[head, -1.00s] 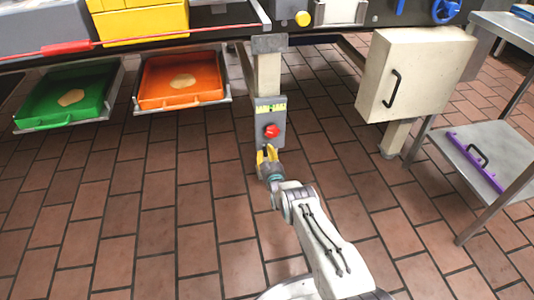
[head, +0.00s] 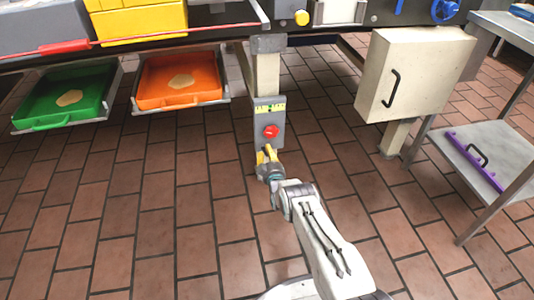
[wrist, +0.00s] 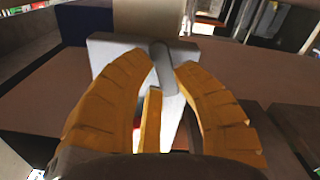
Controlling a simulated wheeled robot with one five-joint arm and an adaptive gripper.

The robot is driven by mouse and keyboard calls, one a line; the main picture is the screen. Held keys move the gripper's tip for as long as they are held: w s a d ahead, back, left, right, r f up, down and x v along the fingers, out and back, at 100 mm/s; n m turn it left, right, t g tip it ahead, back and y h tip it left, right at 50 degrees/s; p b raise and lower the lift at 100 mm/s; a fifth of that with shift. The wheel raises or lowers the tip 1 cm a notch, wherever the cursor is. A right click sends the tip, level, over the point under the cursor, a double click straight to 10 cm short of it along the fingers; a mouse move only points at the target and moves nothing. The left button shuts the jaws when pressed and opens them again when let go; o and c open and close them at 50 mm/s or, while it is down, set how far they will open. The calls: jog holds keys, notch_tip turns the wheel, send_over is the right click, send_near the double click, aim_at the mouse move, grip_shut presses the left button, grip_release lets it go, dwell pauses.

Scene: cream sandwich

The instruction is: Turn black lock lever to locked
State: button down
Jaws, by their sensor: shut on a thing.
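The grey lock box (head: 276,115) is on the post, with a red knob (head: 271,131) on its face and a yellow-green label above. My gripper (head: 267,153) has yellow fingers and is at the lower part of the box, below the red knob. In the wrist view, the dark grey lock lever (wrist: 163,68) stands out from the pale box face (wrist: 110,62), between the tips of my curved fingers. My gripper is shut on the lever, tilted slightly in that view. The lever is mostly hidden by the fingers in the head view.
A green tray (head: 39,124) and an orange tray (head: 205,98) hang to the left, each holding a flat tan piece. A cream cabinet (head: 433,75) with a black handle stands to the right, beside a metal table (head: 444,152). Brick-tiled floor around my arm is clear.

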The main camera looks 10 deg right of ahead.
jog(key=c, duration=0.9)
grip_release()
jog(key=shift+a, duration=0.1)
jog(key=shift+c, duration=0.2)
jog(key=s, duration=1.2)
jog(key=shift+o, duration=0.2)
